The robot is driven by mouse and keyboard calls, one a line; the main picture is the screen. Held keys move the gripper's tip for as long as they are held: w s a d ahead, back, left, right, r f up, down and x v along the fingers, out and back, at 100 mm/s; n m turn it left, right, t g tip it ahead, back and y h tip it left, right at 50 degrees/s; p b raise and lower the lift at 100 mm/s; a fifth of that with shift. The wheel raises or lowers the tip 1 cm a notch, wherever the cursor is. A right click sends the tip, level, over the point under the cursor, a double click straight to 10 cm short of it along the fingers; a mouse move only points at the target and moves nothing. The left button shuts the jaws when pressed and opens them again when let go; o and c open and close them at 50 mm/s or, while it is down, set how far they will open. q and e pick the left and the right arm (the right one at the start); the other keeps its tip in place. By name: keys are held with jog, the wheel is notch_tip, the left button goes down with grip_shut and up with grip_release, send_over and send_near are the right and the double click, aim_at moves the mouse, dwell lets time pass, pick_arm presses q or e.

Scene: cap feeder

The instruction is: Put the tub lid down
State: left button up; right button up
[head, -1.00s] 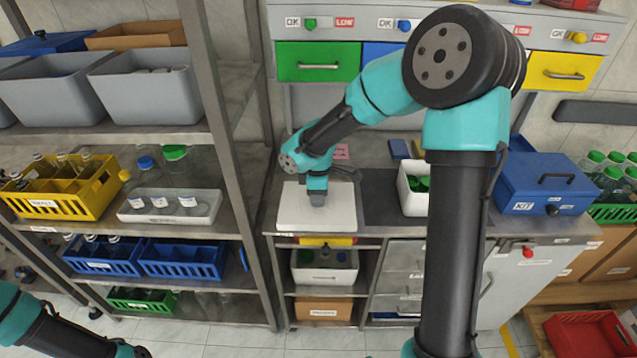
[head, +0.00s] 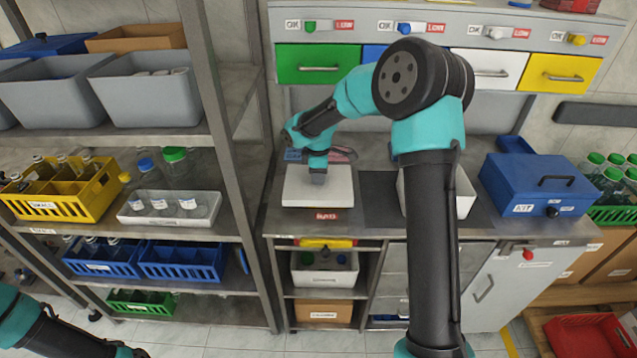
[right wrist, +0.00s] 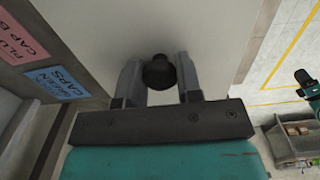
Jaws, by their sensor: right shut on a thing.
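The tub lid (head: 300,188) is a white rectangular plate over the left part of the counter in the head view. My right gripper (head: 318,178) is above its middle. In the right wrist view the lid (right wrist: 215,45) is a broad pale surface with a dark round knob (right wrist: 158,72). My right gripper (right wrist: 159,80) has one finger on each side of the knob and is shut on it. I cannot tell whether the lid touches the counter. My left arm shows only at the lower left corner of the head view; its gripper is out of sight.
A red label (head: 327,215) lies on the counter just in front of the lid. A dark mat (head: 380,195) is to the lid's right. A white open tub (head: 466,192) stands partly behind my right arm. A blue kit box (head: 540,183) stands farther right.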

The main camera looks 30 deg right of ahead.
jog(key=shift+w+d+f, duration=0.1)
jog(key=shift+w+f, duration=0.05)
jog(key=shift+f, duration=1.65)
jog(key=shift+f, duration=0.35)
jog(key=o, duration=1)
jog(key=shift+c, duration=0.2)
notch_tip(320, 180, up, 13)
jog(key=shift+f, duration=0.1)
